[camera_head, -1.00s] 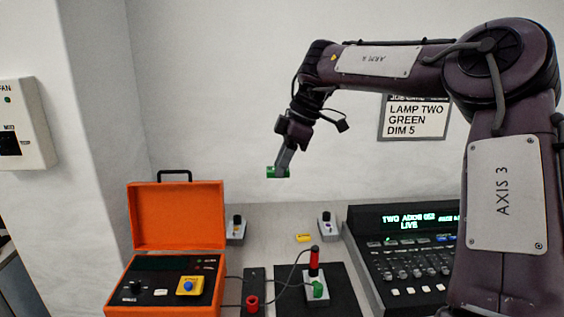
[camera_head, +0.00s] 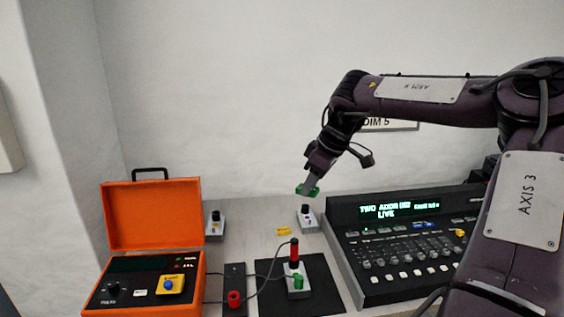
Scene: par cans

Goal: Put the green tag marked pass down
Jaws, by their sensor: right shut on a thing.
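The green tag (camera_head: 299,190) is held in my right gripper (camera_head: 309,188), which is shut on it. The tag hangs in the air, in the picture just above a small grey unit with a dark top (camera_head: 306,216) at the back of the table. Its marking is too small to read. My left gripper is out of view.
An open orange case (camera_head: 152,212) stands at the left. A black mat (camera_head: 325,285) bears a grey unit with red and green plugs (camera_head: 296,278). A yellow tag (camera_head: 283,231) lies behind it. A lighting console (camera_head: 400,262) fills the right. Another grey unit (camera_head: 214,228) stands beside the case.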

